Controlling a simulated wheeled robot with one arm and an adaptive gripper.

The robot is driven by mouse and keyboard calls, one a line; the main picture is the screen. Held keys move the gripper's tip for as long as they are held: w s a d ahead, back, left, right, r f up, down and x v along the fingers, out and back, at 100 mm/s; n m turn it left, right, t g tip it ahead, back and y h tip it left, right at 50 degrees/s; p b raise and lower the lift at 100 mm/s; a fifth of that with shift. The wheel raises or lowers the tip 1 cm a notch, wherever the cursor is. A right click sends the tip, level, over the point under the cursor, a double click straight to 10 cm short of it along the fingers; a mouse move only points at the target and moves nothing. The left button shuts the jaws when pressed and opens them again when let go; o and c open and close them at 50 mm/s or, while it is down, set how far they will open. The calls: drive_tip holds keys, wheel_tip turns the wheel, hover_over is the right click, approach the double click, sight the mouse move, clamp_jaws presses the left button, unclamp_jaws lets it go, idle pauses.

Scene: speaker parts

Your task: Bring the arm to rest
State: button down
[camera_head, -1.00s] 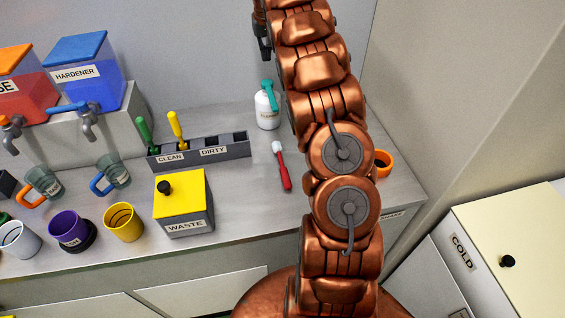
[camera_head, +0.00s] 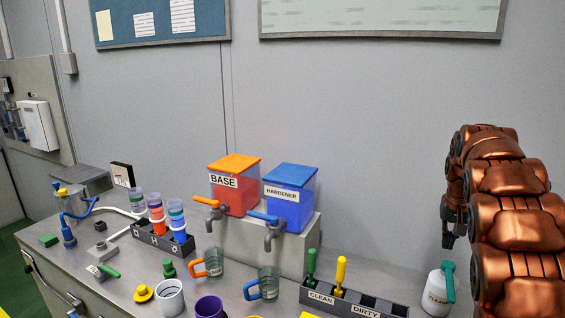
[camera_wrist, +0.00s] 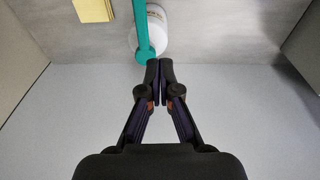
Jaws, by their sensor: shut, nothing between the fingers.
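My gripper (camera_head: 449,237) hangs at the right of the head view at the end of my raised copper arm, above and beside the white bottle. In the wrist view my gripper (camera_wrist: 160,68) has its dark fingertips together with nothing between them. The white bottle (camera_head: 437,298) with a teal top stands on the worktop. In the wrist view the white bottle (camera_wrist: 156,22) shows just beyond the fingertips, partly hidden by its teal top. I cannot tell the exact gap between them.
The rack (camera_head: 374,310) marked CLEAN and DIRTY holds a green and a yellow tool. The BASE dispenser (camera_head: 235,192) and HARDENER dispenser (camera_head: 289,203) stand on a grey block. Several cups and mugs sit in front. The wall behind my gripper is bare.

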drive_tip(key=s+a+r, duration=0.2)
drive_tip(key=s+a, duration=0.7)
drive_tip(key=s, duration=0.1)
drive_tip(key=s+a+f+n+g, duration=0.1)
drive_tip(key=s+a+f, duration=0.2)
drive_tip(key=s, duration=0.7)
drive_tip(key=s+a+f+n+g, duration=0.1)
drive_tip(key=s+a+f+n, duration=0.1)
drive_tip(key=s+a, duration=0.5)
drive_tip(key=s+a+f+n+g+y, duration=0.1)
drive_tip(key=s+a, duration=0.5)
drive_tip(key=s, duration=0.8)
wheel_tip(320, 180, down, 3)
drive_tip(key=shift+s+r+n, duration=0.2)
drive_tip(key=shift+s+n, duration=0.15)
drive_tip(key=shift+n, duration=0.15)
